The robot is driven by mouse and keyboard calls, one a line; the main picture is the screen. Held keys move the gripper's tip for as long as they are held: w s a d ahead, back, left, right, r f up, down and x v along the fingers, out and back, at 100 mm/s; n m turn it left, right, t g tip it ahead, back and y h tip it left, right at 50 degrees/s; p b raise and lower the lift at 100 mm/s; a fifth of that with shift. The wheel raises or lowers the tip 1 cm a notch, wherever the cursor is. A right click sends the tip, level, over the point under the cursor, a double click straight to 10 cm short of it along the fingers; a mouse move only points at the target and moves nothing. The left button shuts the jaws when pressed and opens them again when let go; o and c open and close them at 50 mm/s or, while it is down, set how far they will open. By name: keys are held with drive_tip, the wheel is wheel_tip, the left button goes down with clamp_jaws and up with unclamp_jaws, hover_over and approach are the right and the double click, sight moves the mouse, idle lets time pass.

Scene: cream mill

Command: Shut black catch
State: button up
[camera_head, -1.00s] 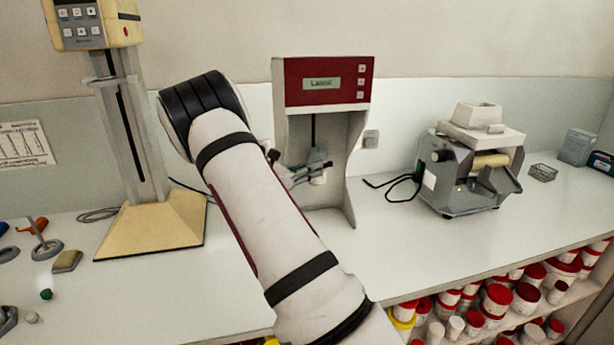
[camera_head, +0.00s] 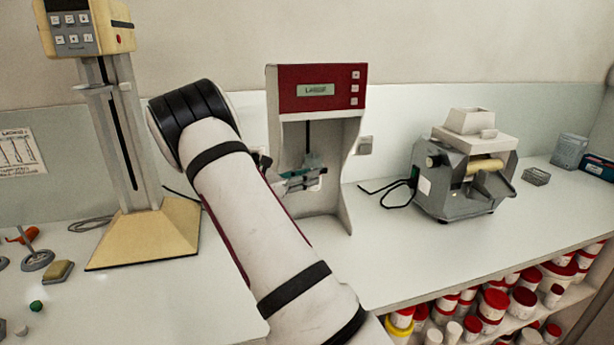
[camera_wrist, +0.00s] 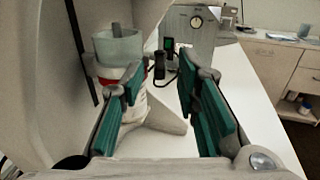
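I cannot identify the black catch with certainty. A dark upright piece (camera_wrist: 159,66) stands beyond my fingertips in the wrist view, and I cannot tell what it belongs to. In the head view, a black knob (camera_head: 432,161) sits on the left side of the grey roller machine (camera_head: 452,185). My gripper (camera_head: 303,180) is at the open front of the red-topped machine (camera_head: 318,90), partly hidden by my arm. In the wrist view, my gripper (camera_wrist: 158,82) is open, its teal-padded fingers apart. A cloudy cup (camera_wrist: 118,47) appears behind the left finger.
A cream stand mixer (camera_head: 150,235) is at the left. A black cable (camera_head: 385,190) lies between the two right machines. Small items, including a green ball (camera_head: 36,306), lie at the left. Jars with red lids (camera_head: 494,300) fill the shelf below. The counter at front right is clear.

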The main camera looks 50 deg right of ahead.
drive_tip(key=v, duration=0.7)
drive_tip(key=shift+a, duration=0.25)
